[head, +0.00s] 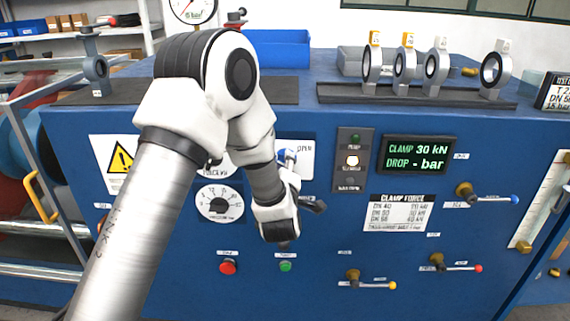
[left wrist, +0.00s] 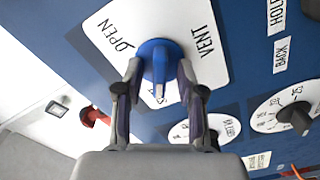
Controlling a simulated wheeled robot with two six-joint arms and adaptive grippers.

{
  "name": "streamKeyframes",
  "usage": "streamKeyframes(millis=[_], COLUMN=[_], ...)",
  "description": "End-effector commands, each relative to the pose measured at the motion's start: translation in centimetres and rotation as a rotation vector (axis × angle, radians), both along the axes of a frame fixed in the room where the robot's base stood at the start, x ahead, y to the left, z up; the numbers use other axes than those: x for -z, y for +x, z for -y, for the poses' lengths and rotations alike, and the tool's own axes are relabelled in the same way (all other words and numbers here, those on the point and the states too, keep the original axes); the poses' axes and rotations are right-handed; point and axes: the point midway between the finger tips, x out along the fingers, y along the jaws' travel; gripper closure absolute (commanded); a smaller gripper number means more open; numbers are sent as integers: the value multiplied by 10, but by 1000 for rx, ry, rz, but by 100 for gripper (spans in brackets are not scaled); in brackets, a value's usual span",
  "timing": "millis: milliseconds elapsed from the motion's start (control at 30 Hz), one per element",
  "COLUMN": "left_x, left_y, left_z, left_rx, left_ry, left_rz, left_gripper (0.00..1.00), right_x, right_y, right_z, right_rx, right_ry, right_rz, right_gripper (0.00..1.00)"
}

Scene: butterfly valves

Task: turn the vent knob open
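The blue vent knob (left wrist: 160,60) sits on a white plate (left wrist: 112,28) lettered OPEN and VENT. A third word below the knob is mostly hidden by my fingers and the knob. The knob's raised bar runs roughly up and down in the left wrist view. My left gripper (left wrist: 160,72) has its two fingers on either side of the knob, with the bar between them and visible gaps beside it. In the head view the knob (head: 286,155) is partly hidden behind my left arm and gripper. My right gripper is not in view.
A black pointer dial (head: 219,203) is left of my wrist. Red (head: 228,268) and green (head: 285,266) buttons are below. A lit display (head: 417,155) reads CLAMP 30 kN, DROP - bar. Lever valves (head: 465,193) stick out at right. Ring-shaped valves (head: 404,66) stand on the bench top.

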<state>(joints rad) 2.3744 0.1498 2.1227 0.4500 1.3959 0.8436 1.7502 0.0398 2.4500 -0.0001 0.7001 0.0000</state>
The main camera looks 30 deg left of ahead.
Motion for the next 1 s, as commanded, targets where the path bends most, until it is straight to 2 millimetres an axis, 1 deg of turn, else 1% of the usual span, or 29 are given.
streamKeyframes(millis=[167,200,300,733,1000], left_x=[0,0,0,0,0], left_y=[0,0,0,0,1], left_z=[0,0,0,0,0], left_rx=[1,1,1,-1,-1], left_ry=[0,0,0,20,126], left_rz=[0,0,0,-13,-78], left_gripper=[61,69,100,100,100], right_x=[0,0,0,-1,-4], right_y=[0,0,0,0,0], right_z=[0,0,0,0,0], right_rx=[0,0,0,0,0], right_ry=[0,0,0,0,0], right_rz=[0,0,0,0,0], right_gripper=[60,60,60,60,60])
